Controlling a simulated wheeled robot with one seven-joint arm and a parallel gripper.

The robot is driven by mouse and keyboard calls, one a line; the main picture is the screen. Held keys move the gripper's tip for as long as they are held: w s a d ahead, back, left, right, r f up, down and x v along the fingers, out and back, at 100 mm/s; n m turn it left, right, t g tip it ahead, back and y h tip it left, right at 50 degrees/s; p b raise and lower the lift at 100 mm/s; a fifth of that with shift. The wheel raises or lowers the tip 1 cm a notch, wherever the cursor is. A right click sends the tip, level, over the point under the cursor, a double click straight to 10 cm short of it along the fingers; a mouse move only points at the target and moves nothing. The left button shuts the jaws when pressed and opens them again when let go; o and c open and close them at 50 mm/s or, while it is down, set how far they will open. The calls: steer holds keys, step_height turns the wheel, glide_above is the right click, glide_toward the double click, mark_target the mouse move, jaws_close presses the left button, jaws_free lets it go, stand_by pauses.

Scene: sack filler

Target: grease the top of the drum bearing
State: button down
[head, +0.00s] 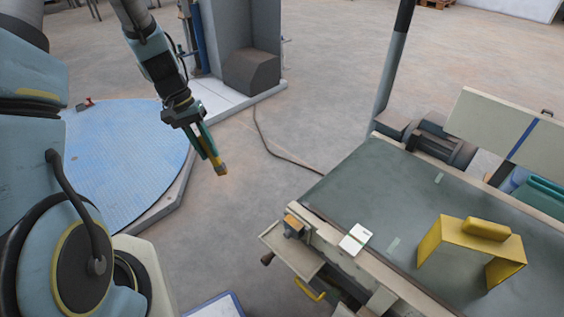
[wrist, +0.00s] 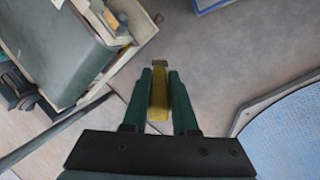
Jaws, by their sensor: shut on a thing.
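My gripper (head: 205,143) hangs above the bare floor, left of the belt conveyor. In the wrist view its green fingers (wrist: 159,100) are shut on a slim yellow tool (wrist: 159,95). The tool's brownish tip (head: 221,169) points down and away from the fingers, touching nothing. A small dark block with an orange-tan top (head: 293,225) sits at the conveyor's near left corner, well apart from the tool. I cannot tell for sure whether it is the drum bearing; no other bearing is clearly visible.
The conveyor's dark green belt (head: 370,185) carries a yellow arch-shaped guard (head: 470,245). A small tray (head: 285,248) juts from its near end. A dark post (head: 392,75) stands behind. A round blue platform (head: 125,150) lies left. A cable crosses the open floor between.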

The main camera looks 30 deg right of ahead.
steer(key=s+d+m+y, duration=0.1)
steer(key=s+d+m, duration=0.5)
steer(key=s+d, duration=0.85)
steer(key=shift+g, duration=0.3)
steer(key=f+b, duration=0.2)
steer(key=f, duration=0.1)
steer(key=s+a+f+b, duration=0.1)
steer(key=f, duration=0.1)
steer(key=shift+r+p, duration=0.25)
steer(key=shift+p, duration=0.05)
